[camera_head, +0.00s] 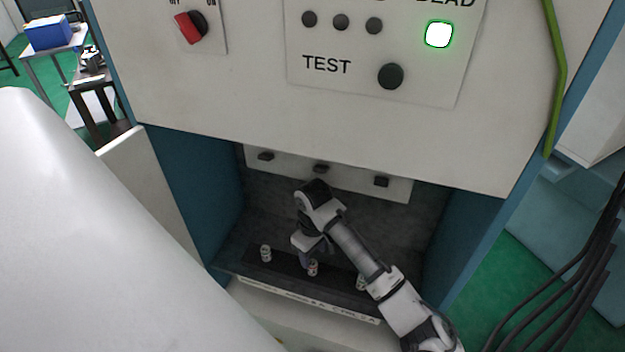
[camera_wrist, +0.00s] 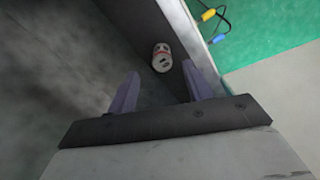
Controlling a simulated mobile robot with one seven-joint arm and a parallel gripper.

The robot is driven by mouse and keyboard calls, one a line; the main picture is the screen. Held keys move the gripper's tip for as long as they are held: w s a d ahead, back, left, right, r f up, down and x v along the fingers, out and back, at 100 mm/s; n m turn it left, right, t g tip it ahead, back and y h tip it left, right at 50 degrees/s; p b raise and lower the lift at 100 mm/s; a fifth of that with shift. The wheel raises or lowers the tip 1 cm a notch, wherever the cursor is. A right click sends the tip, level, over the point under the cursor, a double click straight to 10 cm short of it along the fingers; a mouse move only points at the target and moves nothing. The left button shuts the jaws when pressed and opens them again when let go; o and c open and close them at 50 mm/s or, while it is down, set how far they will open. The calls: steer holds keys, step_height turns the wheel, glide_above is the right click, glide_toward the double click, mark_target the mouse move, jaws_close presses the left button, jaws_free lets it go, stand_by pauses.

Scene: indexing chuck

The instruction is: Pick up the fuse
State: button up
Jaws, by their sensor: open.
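Three small pale cylindrical fuses stand in a row on a dark ledge: a left fuse (camera_head: 266,253), a middle fuse (camera_head: 313,269) and a right fuse (camera_head: 361,283). The right one is partly hidden by my arm. My gripper (camera_head: 306,260) is open, with its purple fingers close to the middle fuse in the head view. Nothing is held. I cannot tell the exact distance to the fuse.
The fuses stand in a recess with blue side walls (camera_head: 205,200). A pale strip with three dark knobs (camera_head: 321,168) crosses its back, near my wrist. Above is a panel with a red switch (camera_head: 189,26), a TEST button (camera_head: 390,76) and a lit green-edged lamp (camera_head: 439,34).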

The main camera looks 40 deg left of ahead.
mark_target(313, 262)
steer(key=shift+s+f+b, duration=0.15)
steer(key=shift+f+b, duration=2.5)
steer(key=shift+f, duration=0.05)
steer(key=shift+r, duration=0.1)
steer(key=shift+c, duration=0.4)
steer(key=c, duration=1)
